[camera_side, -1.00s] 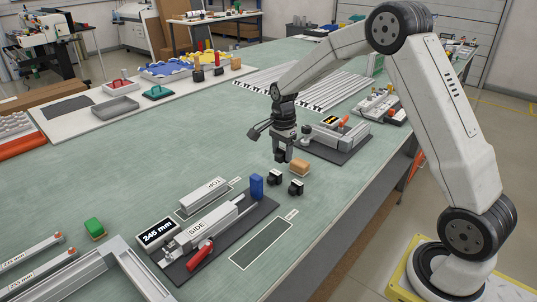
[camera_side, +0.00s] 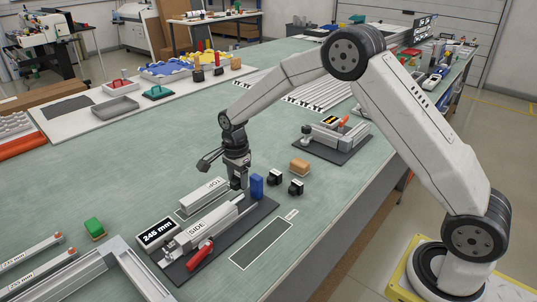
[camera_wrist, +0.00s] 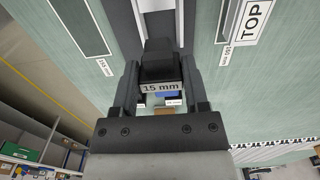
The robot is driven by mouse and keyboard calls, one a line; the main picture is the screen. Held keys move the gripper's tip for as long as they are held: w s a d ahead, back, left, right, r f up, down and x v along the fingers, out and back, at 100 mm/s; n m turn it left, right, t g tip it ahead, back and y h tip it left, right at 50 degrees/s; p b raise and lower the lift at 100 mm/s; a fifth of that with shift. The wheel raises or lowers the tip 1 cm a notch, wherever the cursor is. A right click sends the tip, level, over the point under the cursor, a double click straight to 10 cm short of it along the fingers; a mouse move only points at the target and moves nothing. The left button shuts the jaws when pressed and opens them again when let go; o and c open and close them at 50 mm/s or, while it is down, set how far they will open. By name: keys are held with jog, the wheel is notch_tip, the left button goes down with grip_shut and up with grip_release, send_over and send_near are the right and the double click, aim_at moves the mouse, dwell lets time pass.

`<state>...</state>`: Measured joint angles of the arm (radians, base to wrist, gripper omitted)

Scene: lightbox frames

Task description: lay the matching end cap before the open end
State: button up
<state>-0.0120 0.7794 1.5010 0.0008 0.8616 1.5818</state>
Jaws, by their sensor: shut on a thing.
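My gripper (camera_side: 237,184) is at the far end of the fixture in the side view, pointing down. In the wrist view my gripper (camera_wrist: 160,76) is shut on a black end cap (camera_wrist: 158,62) labelled "15 mm". The pale profile marked SIDE (camera_side: 200,228) lies in the fixture (camera_side: 180,272); its end (camera_wrist: 157,6) shows just beyond the cap in the wrist view. I cannot tell whether cap and profile touch. A blue block (camera_side: 257,186) stands beside my gripper. Two other black caps (camera_side: 275,177) (camera_side: 296,188) stand on the bench to the right.
A profile marked TOP (camera_side: 203,194) lies behind the fixture, by the "245 mm" display (camera_side: 158,233). An orange-brown block (camera_side: 300,166) and a second fixture (camera_side: 333,142) are farther back. An empty dark outlined patch (camera_side: 263,244) is in front.

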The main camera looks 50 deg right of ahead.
jog(key=shift+f, duration=0.15)
jog(key=shift+f, duration=3.65)
jog(key=o, duration=1.3)
jog(key=shift+r, duration=3.9)
